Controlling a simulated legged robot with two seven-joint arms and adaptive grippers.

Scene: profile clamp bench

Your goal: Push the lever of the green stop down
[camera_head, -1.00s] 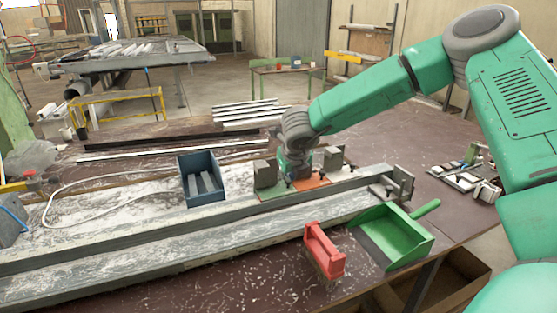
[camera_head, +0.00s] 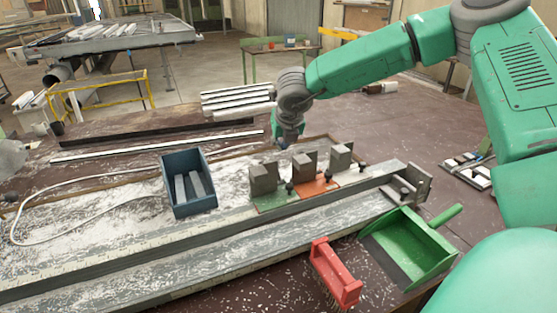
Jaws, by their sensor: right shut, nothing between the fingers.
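The green stop (camera_head: 275,201) is the leftmost of three stops on the bench rail, a grey block on a green plate. Its lever (camera_head: 290,188) shows as a small dark knob at the block's right side; its exact angle is too small to tell. The orange stop (camera_head: 318,188) and the white stop (camera_head: 352,178) stand to its right, each with a block and dark knob. My right gripper (camera_head: 287,143) is shut and empty, pointing down above and behind the gap between the green and orange blocks, apart from them. My left gripper is out of view.
A blue bin (camera_head: 190,203) holding grey bars stands left of the stops. A red brush (camera_head: 335,275) and a green dustpan (camera_head: 420,246) lie in front of the rail. Profiles (camera_head: 160,146) lie behind. An end plate (camera_head: 418,185) closes the rail's right end.

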